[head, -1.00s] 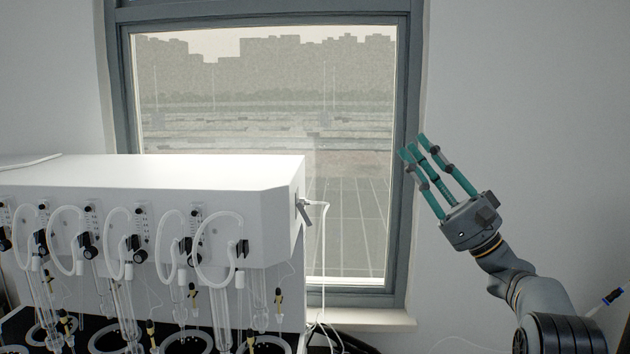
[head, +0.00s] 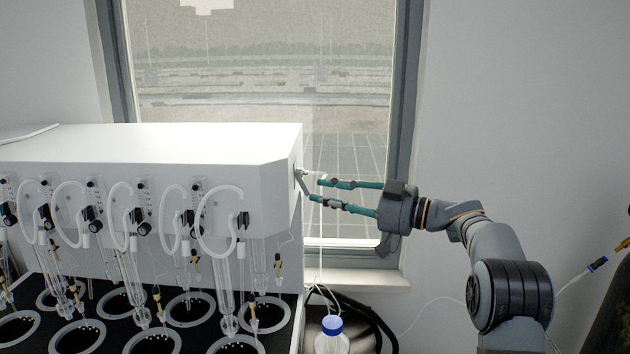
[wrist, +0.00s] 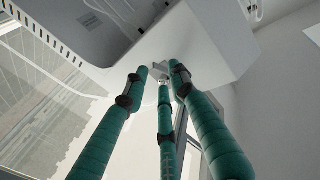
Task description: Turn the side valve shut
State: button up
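The side valve (head: 302,182) sits on the right end face of the white distiller housing (head: 150,150). It has a small grey lever that slants down to the right from its fitting. My gripper (head: 316,190) points left at it, with its green fingers apart and their tips close to the lever. In the wrist view the valve (wrist: 158,73) shows just beyond and between the fingertips of my gripper (wrist: 160,75). The fingers look open and not closed on the lever. Whether a fingertip touches it I cannot tell.
Glass tubes and white hoses (head: 218,220) hang along the housing's front. A white tube runs from the valve down to a blue-capped bottle (head: 331,340). The window (head: 345,130) lies behind, and black hoses (head: 375,320) curve below. The space right of the valve is otherwise free.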

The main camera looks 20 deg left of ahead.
aim_at(308, 191)
jog(key=shift+w+a+p, duration=0.15)
jog(key=shift+a+p, duration=0.2)
jog(key=shift+a, duration=0.45)
jog(key=shift+w+a+p, duration=0.1)
jog(key=shift+a+p, duration=0.2)
jog(key=shift+a, duration=0.45)
jog(key=shift+c, duration=0.7)
grip_shut()
